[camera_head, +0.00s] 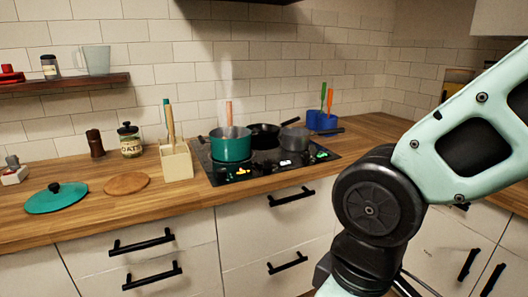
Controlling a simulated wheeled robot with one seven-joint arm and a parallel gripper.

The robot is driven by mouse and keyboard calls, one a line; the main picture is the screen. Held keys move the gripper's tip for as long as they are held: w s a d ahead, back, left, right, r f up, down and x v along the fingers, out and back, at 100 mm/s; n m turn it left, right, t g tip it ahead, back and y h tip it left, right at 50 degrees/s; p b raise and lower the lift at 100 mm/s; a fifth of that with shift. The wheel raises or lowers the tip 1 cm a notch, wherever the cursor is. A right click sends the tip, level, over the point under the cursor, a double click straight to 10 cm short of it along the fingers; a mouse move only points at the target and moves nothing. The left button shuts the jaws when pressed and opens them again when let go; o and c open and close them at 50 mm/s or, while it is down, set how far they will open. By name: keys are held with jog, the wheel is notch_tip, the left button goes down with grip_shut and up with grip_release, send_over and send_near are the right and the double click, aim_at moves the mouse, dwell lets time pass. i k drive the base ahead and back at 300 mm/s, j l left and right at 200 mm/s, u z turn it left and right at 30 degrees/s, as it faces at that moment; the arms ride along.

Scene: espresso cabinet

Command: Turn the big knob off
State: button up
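A black cooktop (302,164) is set into the wooden counter, with a row of small dark knobs along its front. An orange-yellow lit mark (241,172) shows at the left part of this row, and green lit marks (320,154) show at the right. The knobs are too small to tell which is the big one or how it is turned. My pale green arm with a black joint fills the right side of the view. My gripper is not in view.
A teal pot (230,148), a black pan (263,131) and a grey pot (294,139) stand on the cooktop. A cream utensil holder (176,164) stands to its left, and a blue holder (325,121) behind it. Drawers with black handles lie below the counter.

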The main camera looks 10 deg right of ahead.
aim_at(222, 173)
jog(key=i+j, duration=0.25)
jog(key=j, duration=0.15)
jog(key=i+j, duration=0.25)
jog(key=j, duration=0.2)
jog(key=i+j+z, duration=0.1)
jog(key=i+j, duration=0.15)
jog(key=j, duration=0.15)
